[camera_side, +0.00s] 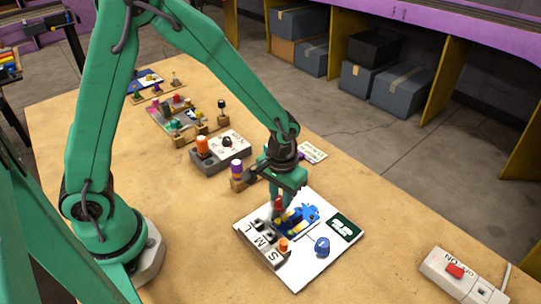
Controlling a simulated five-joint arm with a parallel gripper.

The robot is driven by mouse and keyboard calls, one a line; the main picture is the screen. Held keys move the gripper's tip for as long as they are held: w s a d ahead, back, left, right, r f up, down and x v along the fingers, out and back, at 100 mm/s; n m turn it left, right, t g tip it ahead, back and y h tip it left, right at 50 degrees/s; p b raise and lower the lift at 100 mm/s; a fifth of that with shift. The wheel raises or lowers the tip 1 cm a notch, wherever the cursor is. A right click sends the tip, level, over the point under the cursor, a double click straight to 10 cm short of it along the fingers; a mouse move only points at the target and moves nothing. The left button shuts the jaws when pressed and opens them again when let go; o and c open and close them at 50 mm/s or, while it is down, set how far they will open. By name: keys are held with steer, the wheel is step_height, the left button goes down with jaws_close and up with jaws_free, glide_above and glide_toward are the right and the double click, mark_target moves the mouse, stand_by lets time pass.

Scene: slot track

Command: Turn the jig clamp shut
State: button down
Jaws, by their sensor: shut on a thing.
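A white board (305,267) lies on the bench in front of my arm. My gripper (281,207) points down over the board's far left part, between the grey block and the blue shape. It is shut on a small red part (279,202), and its fingers hide most of it. I cannot tell for certain which piece is the jig clamp or how far it is turned.
A power strip with a red switch (454,271) lies at right. Several small fixtures stand farther back. Bare bench lies between board and strip.

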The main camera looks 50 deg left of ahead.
mark_target(281, 198)
steer(key=m, duration=0.3)
steer(key=shift+m, duration=0.4)
steer(key=m, duration=0.4)
steer(key=shift+w+r+m, duration=0.1)
steer(key=shift+m, duration=0.2)
steer(key=m, duration=0.4)
steer(key=shift+m, duration=2.4)
steer(key=c, duration=1.2)
jaws_free()
steer(key=shift+r, duration=3.9)
